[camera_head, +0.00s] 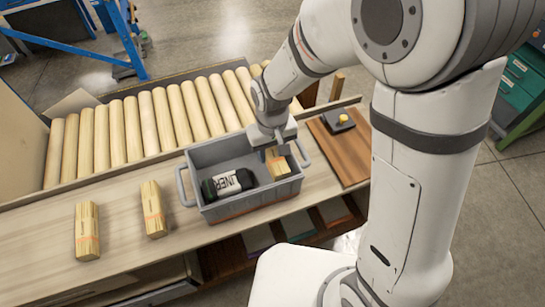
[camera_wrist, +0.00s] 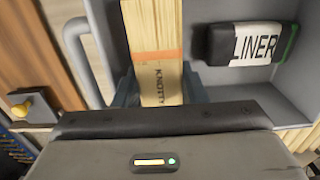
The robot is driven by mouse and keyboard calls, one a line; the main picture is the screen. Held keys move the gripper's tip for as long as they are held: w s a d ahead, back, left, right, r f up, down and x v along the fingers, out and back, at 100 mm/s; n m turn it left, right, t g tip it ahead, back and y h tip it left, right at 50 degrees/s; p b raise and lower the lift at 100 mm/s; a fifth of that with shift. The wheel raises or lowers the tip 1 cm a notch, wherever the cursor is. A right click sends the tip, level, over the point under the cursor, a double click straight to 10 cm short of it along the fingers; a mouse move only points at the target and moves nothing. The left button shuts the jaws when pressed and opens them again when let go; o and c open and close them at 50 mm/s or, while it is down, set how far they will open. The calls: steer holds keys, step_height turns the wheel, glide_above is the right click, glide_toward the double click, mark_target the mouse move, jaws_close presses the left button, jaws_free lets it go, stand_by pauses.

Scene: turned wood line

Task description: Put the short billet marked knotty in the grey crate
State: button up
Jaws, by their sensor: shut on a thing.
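The short billet marked KNOTTY (camera_wrist: 155,50) is pale wood with an orange band and dark lettering. It also shows in the head view (camera_head: 278,164), inside the right part of the grey crate (camera_head: 243,210). My gripper (camera_wrist: 160,92) is shut on the billet, with a blue-grey finger on each side of it. In the head view my gripper (camera_head: 275,150) reaches down into the crate from above. The billet's lower end is hidden by the gripper in the wrist view, and I cannot tell whether it touches the crate floor.
A dark roll labelled LINER (camera_head: 231,183) lies in the crate's left part. Two other banded billets (camera_head: 153,209) (camera_head: 87,231) lie on the bench to the left. A row of round wood (camera_head: 150,125) lies behind. A brown board with a yellow-knobbed device (camera_head: 340,121) is right of the crate.

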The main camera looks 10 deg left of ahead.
mark_target(272, 159)
step_height(272, 159, down, 3)
steer(key=shift+f, duration=0.1)
steer(key=shift+f+b, duration=0.55)
steer(key=shift+f, duration=0.1)
steer(key=o, duration=0.8)
steer(key=shift+r, duration=0.1)
